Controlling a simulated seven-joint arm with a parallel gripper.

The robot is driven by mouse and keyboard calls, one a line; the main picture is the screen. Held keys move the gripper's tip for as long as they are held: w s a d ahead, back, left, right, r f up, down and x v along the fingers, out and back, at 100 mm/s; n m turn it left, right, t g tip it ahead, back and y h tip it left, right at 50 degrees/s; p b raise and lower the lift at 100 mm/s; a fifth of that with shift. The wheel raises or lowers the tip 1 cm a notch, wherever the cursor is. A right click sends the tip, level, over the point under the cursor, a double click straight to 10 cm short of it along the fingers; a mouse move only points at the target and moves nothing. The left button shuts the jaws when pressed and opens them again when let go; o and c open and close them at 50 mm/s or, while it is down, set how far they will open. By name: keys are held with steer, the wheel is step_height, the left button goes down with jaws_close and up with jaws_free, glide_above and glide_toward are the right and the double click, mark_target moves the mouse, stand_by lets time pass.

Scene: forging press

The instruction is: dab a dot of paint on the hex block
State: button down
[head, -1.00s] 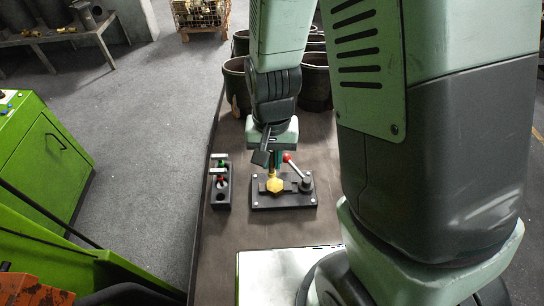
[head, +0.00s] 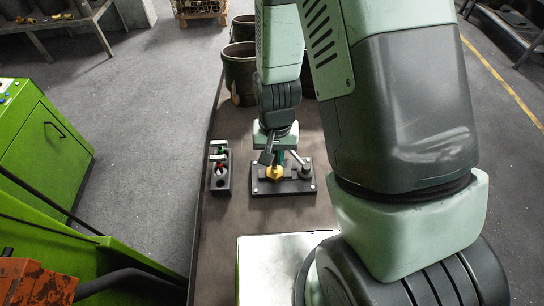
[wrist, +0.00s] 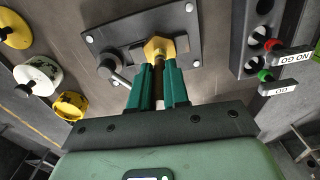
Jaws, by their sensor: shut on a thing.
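The brass-coloured hex block (head: 274,172) sits on a black fixture plate (head: 262,188), and it also shows in the wrist view (wrist: 157,46). My gripper (head: 280,160) points down at the block from above. In the wrist view its two teal fingers (wrist: 158,75) are close together around a slim brown thing (wrist: 158,88), which I cannot identify clearly. Its far end meets the view of the hex block; I cannot tell whether they touch. No paint dot is clear on the block's visible face.
A clamp lever (wrist: 121,79) stands on the plate beside the block. A black rack with GO (wrist: 281,91) and NO GO (wrist: 290,57) gauges stands alongside. White (wrist: 36,78) and yellow (wrist: 70,106) round pieces lie opposite. Dark buckets (head: 240,70) stand behind.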

steer(key=shift+w+d, duration=0.4)
steer(key=shift+w, duration=0.35)
steer(key=shift+s+a, duration=0.45)
steer(key=shift+s, duration=0.45)
steer(key=shift+s+a, duration=0.45)
steer(key=shift+s, duration=0.4)
step_height(320, 180, up, 2)
steer(key=shift+w+r, duration=0.1)
steer(key=shift+r, duration=0.05)
step_height(320, 180, up, 6)
steer(key=shift+f, duration=0.2)
steer(key=shift+f, duration=0.1)
